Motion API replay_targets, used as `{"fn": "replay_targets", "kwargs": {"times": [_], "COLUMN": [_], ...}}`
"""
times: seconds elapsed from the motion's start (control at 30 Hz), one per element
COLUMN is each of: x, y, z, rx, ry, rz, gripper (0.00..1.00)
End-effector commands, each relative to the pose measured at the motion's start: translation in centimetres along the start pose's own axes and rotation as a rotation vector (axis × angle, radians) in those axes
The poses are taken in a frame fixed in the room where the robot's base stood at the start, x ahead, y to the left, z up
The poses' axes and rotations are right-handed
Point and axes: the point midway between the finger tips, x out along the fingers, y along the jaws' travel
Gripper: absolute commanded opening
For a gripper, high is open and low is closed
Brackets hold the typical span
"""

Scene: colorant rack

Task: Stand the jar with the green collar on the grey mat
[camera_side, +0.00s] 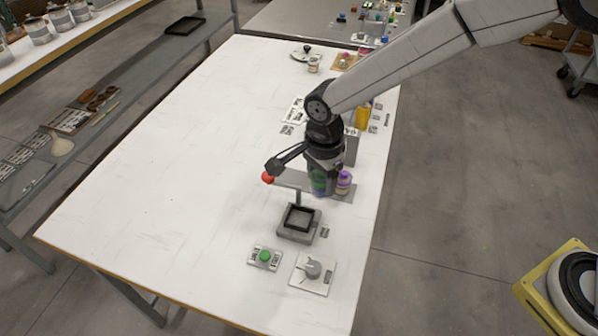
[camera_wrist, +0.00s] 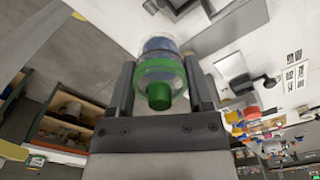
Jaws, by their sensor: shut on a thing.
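The jar with the green collar (camera_wrist: 158,68) is between the two fingers of my gripper (camera_wrist: 159,62) in the wrist view. It has a clear body with blue inside and a green knob on its end. In the side view my gripper (camera_side: 323,176) points down over the right part of the white table, and the jar (camera_side: 318,184) shows partly below it as a green shape. A flat grey surface (camera_side: 344,196) lies by the jar and also shows in the wrist view (camera_wrist: 232,30); I cannot tell if it is the mat, or whether the jar touches it.
A purple-capped jar (camera_side: 344,181) stands close to the right of my gripper. A red ball (camera_side: 267,177) on a lever is to the left. A black-framed grey stand (camera_side: 298,218), a green button (camera_side: 264,256) and a grey knob (camera_side: 312,269) are in front. The table's left side is clear.

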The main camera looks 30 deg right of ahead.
Motion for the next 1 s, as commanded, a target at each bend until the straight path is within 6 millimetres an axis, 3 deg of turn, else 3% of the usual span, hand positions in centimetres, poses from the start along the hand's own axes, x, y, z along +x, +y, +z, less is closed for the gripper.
{"fn": "replay_targets", "kwargs": {"times": [0.5, 1.0], "x": [2.7, 5.8], "y": [-9.1, -15.3], "z": [-1.2, -3.7], "rx": [0.002, 0.001], "ry": [0.0, -0.001], "rz": [-0.001, -0.002], "gripper": [0.0, 0.0]}}
